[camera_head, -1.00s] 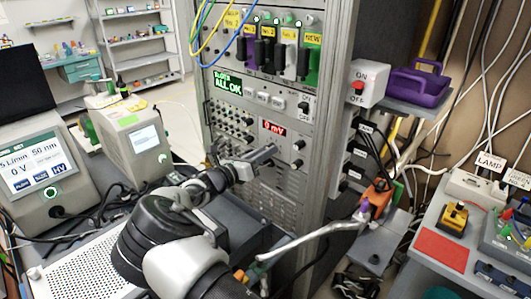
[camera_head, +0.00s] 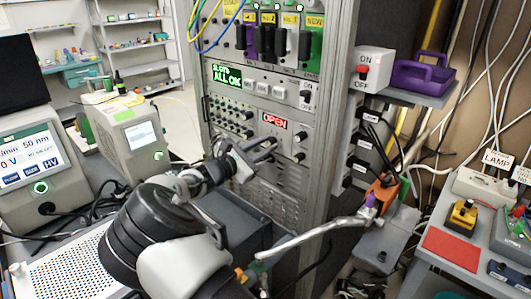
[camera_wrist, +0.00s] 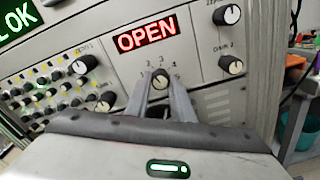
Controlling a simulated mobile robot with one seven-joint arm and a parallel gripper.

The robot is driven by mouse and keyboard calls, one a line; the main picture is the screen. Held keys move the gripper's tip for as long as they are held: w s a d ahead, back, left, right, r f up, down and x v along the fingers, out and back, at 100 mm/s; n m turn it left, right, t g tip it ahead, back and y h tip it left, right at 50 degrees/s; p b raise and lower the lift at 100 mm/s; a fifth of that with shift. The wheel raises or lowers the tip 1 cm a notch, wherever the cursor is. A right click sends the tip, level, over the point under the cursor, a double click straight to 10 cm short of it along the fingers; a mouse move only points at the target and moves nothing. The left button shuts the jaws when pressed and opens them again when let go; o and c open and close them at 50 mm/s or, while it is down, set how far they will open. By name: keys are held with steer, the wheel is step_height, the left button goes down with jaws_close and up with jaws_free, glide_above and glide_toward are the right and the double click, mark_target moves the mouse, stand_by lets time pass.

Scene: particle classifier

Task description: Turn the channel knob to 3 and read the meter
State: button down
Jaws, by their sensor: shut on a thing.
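The meter (camera_head: 275,121) on the rack panel lights up red and reads "OPEN"; its display also shows in the wrist view (camera_wrist: 147,36). Just below it a small dark channel knob (camera_wrist: 160,83) sits inside an arc of small printed numbers. My gripper (camera_wrist: 161,77) has one finger on each side of this knob and is shut on it. In the head view my gripper (camera_head: 271,148) reaches the panel below the meter and hides the knob. I cannot tell for sure which number the knob points to.
Other knobs (camera_wrist: 227,14) sit right of the meter, and rows of small knobs (camera_head: 232,118) lie left of it. A green display (camera_head: 226,76) above reads "SLOTS ALL OK". Cables and an orange-handled thing (camera_head: 381,196) hang right of the rack.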

steer(key=m+b, duration=0.5)
steer(key=shift+f, duration=0.25)
steer(key=m+b, duration=0.2)
steer(key=b, duration=0.1)
steer(key=shift+r+m, duration=0.15)
steer(key=shift+m, duration=0.15)
steer(key=shift+r+m, duration=0.1)
steer(key=shift+m, duration=0.2)
steer(key=c, duration=1.5)
jaws_free()
steer(key=shift+c, duration=0.2)
steer(key=p+v, duration=0.1)
steer(key=v, duration=1.6)
steer(key=shift+s+a+p, duration=0.2)
steer(key=shift+p, duration=0.15)
